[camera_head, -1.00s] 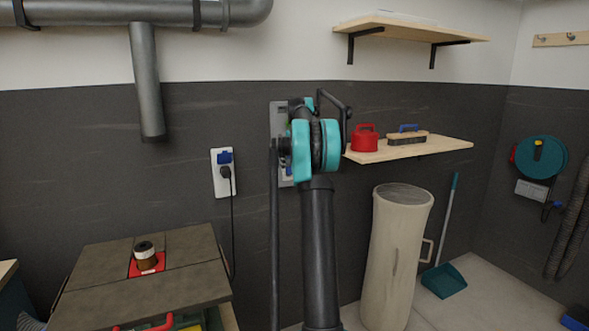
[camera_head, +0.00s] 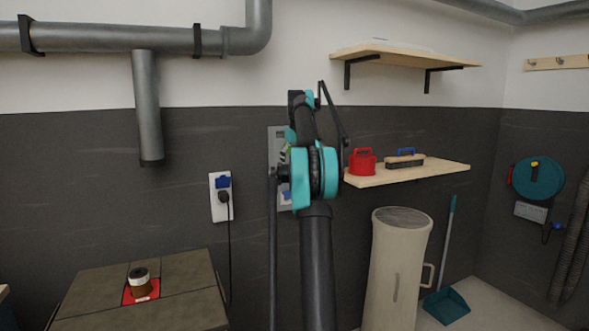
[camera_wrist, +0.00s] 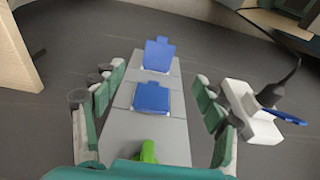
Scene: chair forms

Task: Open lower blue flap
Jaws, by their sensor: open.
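A grey wall panel (camera_wrist: 118,128) with two blue flaps fills the middle of the wrist view, which looks turned over compared with the head view. The lower blue flap (camera_wrist: 158,54) is the farther one at the top of the wrist view; its tab reaches past the panel's end. How far it stands off the panel is unclear. The other blue flap (camera_wrist: 150,97) lies nearer, with a green part (camera_wrist: 148,152) below it. My gripper (camera_wrist: 160,88) is open and empty, its fingers on either side of the panel. In the head view the panel (camera_head: 275,140) is mostly hidden behind my arm.
A white socket (camera_head: 221,205) with a black plug and cord is left of the panel; it also shows right in the wrist view (camera_wrist: 250,112). A wooden shelf (camera_head: 440,172) with a red can (camera_head: 362,163) and a brush (camera_head: 404,161) stands close on the right.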

